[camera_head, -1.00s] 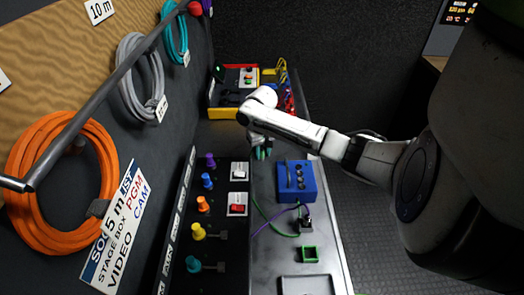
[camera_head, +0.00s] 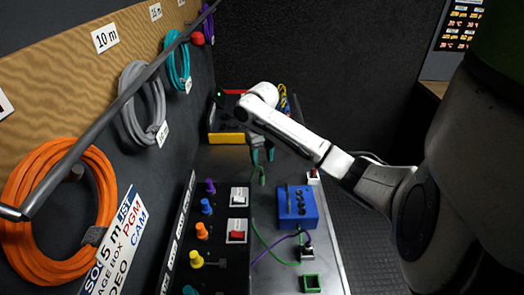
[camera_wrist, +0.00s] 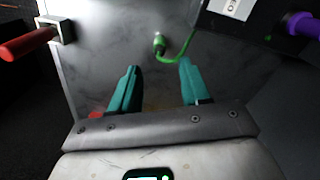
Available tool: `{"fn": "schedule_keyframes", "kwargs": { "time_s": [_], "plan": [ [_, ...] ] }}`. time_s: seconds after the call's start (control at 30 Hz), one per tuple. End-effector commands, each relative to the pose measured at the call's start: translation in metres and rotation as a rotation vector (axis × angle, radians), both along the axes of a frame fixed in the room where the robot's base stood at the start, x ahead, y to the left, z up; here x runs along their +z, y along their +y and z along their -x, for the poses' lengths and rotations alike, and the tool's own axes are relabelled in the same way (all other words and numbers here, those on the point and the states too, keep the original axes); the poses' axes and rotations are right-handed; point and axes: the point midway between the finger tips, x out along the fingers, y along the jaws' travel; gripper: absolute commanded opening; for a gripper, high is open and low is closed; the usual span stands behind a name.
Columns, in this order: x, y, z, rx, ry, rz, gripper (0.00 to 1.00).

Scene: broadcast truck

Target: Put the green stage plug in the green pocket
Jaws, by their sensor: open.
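The green stage plug (camera_wrist: 158,42) lies on the grey bench top, its green cable curving away to the right in the wrist view. In the head view the plug (camera_head: 262,180) shows just below my gripper's fingers. My gripper (camera_head: 262,157) has two teal fingers, spread apart with nothing between them. In the wrist view my gripper (camera_wrist: 157,80) has the plug beyond its fingertips, between their lines and apart from them. The green pocket (camera_head: 311,283) is a small green-rimmed square at the near end of the bench, outside the wrist view.
A blue box (camera_head: 297,207) stands on the bench between plug and pocket, with a purple cable (camera_head: 272,245) nearby. A panel with coloured knobs (camera_head: 206,207) and switches runs along the left. A red-handled part (camera_wrist: 27,44) is left in the wrist view. A red-yellow case (camera_head: 228,138) stands behind.

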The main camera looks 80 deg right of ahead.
Motion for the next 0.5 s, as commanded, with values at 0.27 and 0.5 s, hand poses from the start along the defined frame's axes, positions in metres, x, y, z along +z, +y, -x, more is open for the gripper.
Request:
{"fn": "schedule_keyframes", "kwargs": {
  "time_s": [0.27, 0.5],
  "plan": [
    [0.028, 0.001, -0.001, 0.001, -0.005, 0.002, 0.51],
    [0.033, 0.007, 0.001, 0.001, -0.066, 0.063, 0.51]
  ]
}}
